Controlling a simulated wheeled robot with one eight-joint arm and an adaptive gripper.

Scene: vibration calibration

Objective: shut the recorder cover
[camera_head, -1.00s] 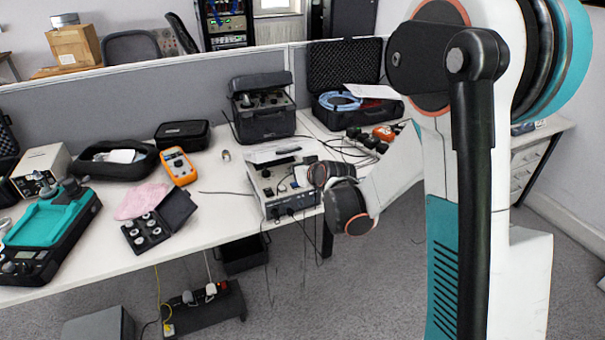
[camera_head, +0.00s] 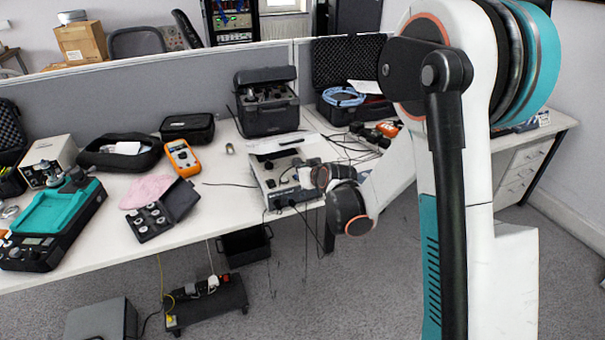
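A light grey bench instrument (camera_head: 271,193) with knobs and sockets on its front stands near the table's right front edge; it looks like the recorder. A pale flat panel with a dark edge, perhaps its cover (camera_head: 278,143), shows raised at its top rear; its exact angle is hard to tell. My gripper (camera_head: 305,178) is at the right front of this instrument, overlapping its front in the picture. Its fingers are small and partly hidden, so I cannot tell whether they are open or touching. My wrist hangs just beyond the table's front edge.
Behind stands a black case with a raised lid (camera_head: 265,75); right of it is an open foam-lined case (camera_head: 345,65). Cables (camera_head: 345,145) lie right of the instrument. Left are an orange multimeter (camera_head: 182,157) and a small open black case (camera_head: 163,214).

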